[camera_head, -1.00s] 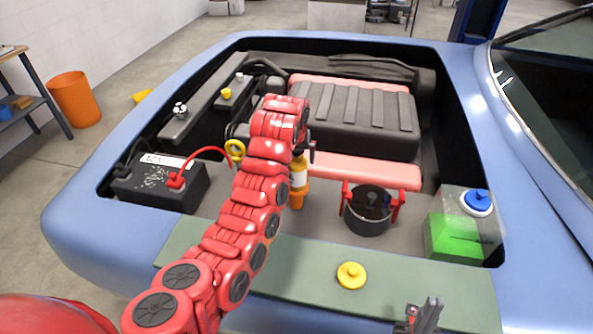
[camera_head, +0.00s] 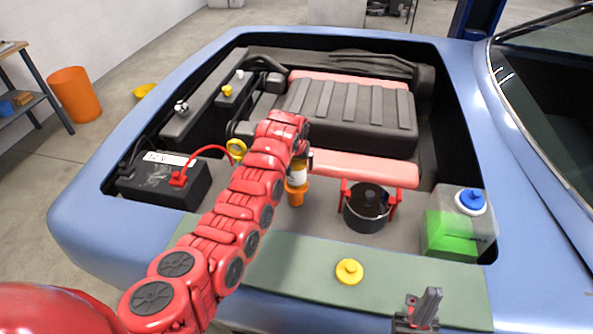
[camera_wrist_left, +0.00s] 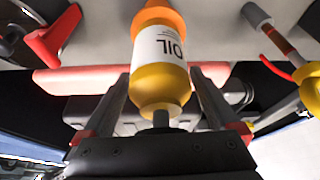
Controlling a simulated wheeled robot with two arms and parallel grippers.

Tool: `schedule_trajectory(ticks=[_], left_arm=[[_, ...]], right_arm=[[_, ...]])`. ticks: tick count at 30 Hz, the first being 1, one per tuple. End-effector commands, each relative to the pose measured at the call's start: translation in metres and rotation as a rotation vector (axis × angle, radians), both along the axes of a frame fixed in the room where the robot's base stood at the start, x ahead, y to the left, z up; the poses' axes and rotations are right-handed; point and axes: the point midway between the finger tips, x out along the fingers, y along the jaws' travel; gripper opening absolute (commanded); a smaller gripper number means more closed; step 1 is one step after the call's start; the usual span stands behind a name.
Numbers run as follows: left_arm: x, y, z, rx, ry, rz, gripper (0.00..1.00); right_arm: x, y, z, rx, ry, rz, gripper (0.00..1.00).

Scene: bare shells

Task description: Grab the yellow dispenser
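The yellow dispenser (camera_head: 298,173) is a bottle with an amber-yellow body, a white band and an orange end, inside the engine bay. In the left wrist view the dispenser (camera_wrist_left: 162,85) shows its "OIL" label and lies between my left gripper's fingers. My left gripper (camera_head: 302,158) is at its upper part, partly hidden by my arm in the head view. In the left wrist view its fingers (camera_wrist_left: 160,88) stand apart on both sides of the bottle, with no clear grip visible. My right gripper (camera_head: 424,306) is low at the front edge, away from the bottle.
A black pot with red handles (camera_head: 367,207) stands right of the dispenser. A green-filled tank (camera_head: 452,232) is further right, a battery (camera_head: 163,182) left. A yellow ring (camera_head: 236,149) is near my arm. A yellow cap (camera_head: 349,271) lies on the green front strip (camera_head: 300,262).

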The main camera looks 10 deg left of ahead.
Motion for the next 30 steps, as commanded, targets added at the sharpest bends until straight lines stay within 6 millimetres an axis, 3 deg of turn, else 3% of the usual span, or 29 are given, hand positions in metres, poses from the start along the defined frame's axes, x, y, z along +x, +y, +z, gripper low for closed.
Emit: schedule_trajectory(ticks=[2, 15, 30], left_arm=[[0.0, 0.0, 0.0, 0.0, 0.0, 0.0, 0.78], [0.0, 0.0, 0.0, 0.0, 0.002, 0.0, 0.0], [0.001, 0.0, 0.01, 0.001, -0.002, 0.0, 0.0]], right_arm=[[0.0, 0.0, 0.0, 0.0, 0.0, 0.0, 0.0], [0.0, 0.0, 0.0, 0.0, 0.0, 0.0, 0.0], [0.0, 0.0, -0.011, 0.0, 0.0, 0.0, 0.0]])
